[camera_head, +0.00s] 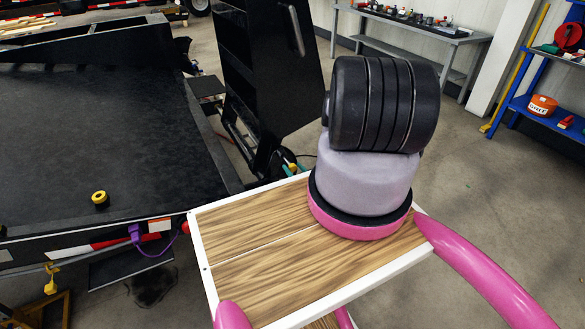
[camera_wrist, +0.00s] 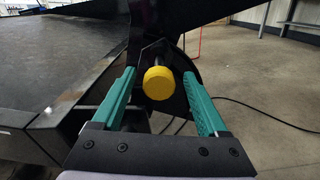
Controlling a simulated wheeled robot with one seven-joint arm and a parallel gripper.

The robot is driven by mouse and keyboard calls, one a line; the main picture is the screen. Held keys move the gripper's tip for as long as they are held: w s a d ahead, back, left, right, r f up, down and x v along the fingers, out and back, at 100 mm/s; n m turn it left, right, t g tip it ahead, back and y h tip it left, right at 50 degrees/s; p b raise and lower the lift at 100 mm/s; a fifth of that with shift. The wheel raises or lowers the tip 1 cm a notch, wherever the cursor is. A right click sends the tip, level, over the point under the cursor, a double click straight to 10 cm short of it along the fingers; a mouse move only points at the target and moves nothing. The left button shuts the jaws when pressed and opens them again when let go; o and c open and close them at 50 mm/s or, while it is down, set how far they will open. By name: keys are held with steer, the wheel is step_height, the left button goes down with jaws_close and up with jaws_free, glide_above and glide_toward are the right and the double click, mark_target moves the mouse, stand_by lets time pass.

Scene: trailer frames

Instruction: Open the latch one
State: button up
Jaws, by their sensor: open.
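In the wrist view, a yellow round knob (camera_wrist: 159,83), likely the latch, sits on a black upright part (camera_wrist: 158,38) of the trailer. My gripper (camera_wrist: 159,74) is open, with one teal finger on each side of the knob. A gap shows between the knob and each finger, so it does not look gripped. In the head view, small teal and yellow bits show beside the foot of the tall black ramp (camera_head: 262,70).
The black trailer deck (camera_head: 90,130) lies at left, with a small yellow ring (camera_head: 100,199) on it. A purple plug (camera_head: 136,235) hangs at its edge. A grey bench (camera_head: 410,30) and a blue shelf (camera_head: 545,112) stand at the back. Open floor lies at right.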

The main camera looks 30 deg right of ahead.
steer(key=s, duration=0.9)
steer(key=shift+s, duration=0.3)
steer(key=shift+d, duration=0.15)
